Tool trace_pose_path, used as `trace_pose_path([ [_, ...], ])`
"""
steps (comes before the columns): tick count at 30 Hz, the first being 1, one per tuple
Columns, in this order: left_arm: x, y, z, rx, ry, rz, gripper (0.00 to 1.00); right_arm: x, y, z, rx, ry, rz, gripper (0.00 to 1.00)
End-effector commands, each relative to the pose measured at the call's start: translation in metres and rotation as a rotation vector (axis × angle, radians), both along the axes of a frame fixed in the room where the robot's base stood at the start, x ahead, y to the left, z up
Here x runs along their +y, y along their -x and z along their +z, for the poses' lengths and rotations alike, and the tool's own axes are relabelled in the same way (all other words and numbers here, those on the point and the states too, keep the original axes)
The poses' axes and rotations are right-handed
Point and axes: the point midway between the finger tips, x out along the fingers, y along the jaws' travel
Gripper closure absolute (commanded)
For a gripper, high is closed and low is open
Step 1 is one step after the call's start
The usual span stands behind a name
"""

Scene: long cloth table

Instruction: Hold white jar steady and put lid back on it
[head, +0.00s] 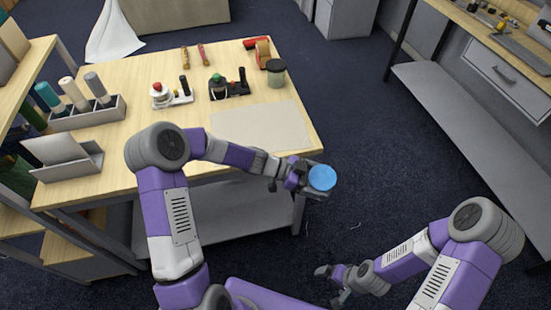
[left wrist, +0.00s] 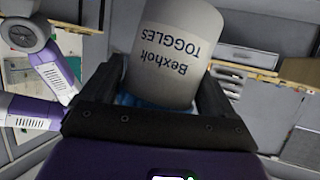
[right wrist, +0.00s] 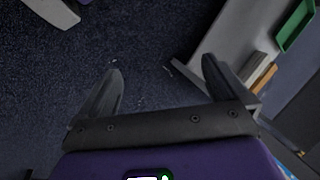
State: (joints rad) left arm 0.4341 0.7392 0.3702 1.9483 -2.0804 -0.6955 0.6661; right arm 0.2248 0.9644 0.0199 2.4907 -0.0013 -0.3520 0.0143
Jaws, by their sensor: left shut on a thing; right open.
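My left gripper (head: 310,178) is shut on a white jar (left wrist: 165,70), held out past the table's right edge. The jar's label reads "Bexhok TOGGLES", upside down in the left wrist view. From above, the jar shows a round blue top (head: 322,178). A little blue also shows low between the jaws in the left wrist view. I cannot tell whether this blue top is a seated lid. No separate loose lid is clear. My right gripper (head: 329,286) is open and empty over the floor, lower in the head view; it also shows in the right wrist view (right wrist: 162,70).
A long side bench (head: 470,125) stands at right. The floor around my right gripper is open.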

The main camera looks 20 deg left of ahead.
Motion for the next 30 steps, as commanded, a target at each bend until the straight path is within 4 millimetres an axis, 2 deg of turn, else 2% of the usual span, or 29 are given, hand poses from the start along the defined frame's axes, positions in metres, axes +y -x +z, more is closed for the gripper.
trace_pose_path([
  [1, 0.02, 0.002, -0.003, 0.006, 0.001, 0.047, 0.98, 0.0, 0.0, 0.0, 0.0, 0.0, 0.0, 0.0],
  [6, 0.087, 0.018, -0.011, 0.007, 0.007, 0.232, 0.98, 0.0, 0.0, 0.0, 0.0, 0.0, 0.0, 0.0],
  [9, 0.117, 0.028, -0.014, 0.005, 0.001, 0.329, 0.98, 0.0, 0.0, 0.0, 0.0, 0.0, 0.0, 0.0],
  [12, 0.135, 0.035, -0.016, 0.002, -0.006, 0.388, 0.98, 0.0, 0.0, 0.0, 0.0, 0.0, 0.0, 0.0],
  [21, 0.14, 0.037, -0.017, 0.0, -0.008, 0.406, 0.98, 0.0, 0.0, 0.0, 0.0, 0.0, 0.0, 0.0],
  [30, 0.141, 0.037, -0.017, -0.001, -0.008, 0.407, 0.98, 0.0, 0.0, 0.0, 0.0, 0.0, 0.0, 0.46],
])
